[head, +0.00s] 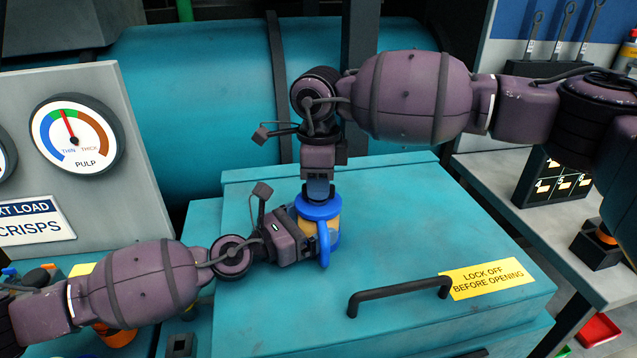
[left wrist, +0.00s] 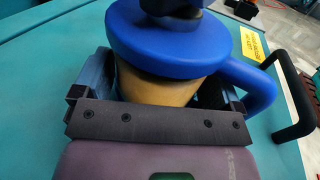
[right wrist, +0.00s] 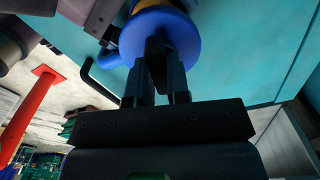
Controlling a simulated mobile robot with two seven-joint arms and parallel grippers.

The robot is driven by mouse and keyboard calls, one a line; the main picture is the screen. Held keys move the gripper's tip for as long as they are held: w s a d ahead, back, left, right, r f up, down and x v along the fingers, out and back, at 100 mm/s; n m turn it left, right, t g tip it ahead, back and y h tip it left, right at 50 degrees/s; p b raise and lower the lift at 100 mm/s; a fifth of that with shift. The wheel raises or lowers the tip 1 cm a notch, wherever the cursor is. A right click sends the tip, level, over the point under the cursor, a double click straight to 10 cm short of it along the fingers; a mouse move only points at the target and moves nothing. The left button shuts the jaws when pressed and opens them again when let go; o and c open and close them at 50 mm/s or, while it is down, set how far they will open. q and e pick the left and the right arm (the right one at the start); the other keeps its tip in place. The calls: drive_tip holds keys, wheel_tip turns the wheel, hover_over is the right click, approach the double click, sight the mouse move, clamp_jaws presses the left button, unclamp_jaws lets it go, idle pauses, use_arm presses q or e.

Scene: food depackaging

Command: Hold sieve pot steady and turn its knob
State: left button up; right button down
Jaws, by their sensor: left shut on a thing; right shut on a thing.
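The sieve pot (head: 331,228) stands on the teal lid of a large box. It has a blue top, a tan body and a blue handle, which also shows in the left wrist view (left wrist: 250,85). My left gripper (head: 309,244) is shut around the pot's tan body (left wrist: 150,88) from the left side. My right gripper (head: 318,190) points down from above and is shut on the dark knob (right wrist: 155,48) at the centre of the blue top (right wrist: 185,38). The knob is mostly hidden by the fingers in the head view.
A black bar handle (head: 400,290) and a yellow lock-off label (head: 487,279) are on the teal lid (head: 420,215) to the right. A pulp gauge panel (head: 120,190) stands at the left. A teal drum (head: 190,90) is behind. The lid right of the pot is clear.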

drive_tip(key=m, duration=1.4)
drive_tip(key=shift+m, duration=0.3)
drive_tip(key=m, duration=1)
idle(0.4)
drive_tip(key=c, duration=1.1)
unclamp_jaws()
drive_tip(key=shift+r, duration=0.15)
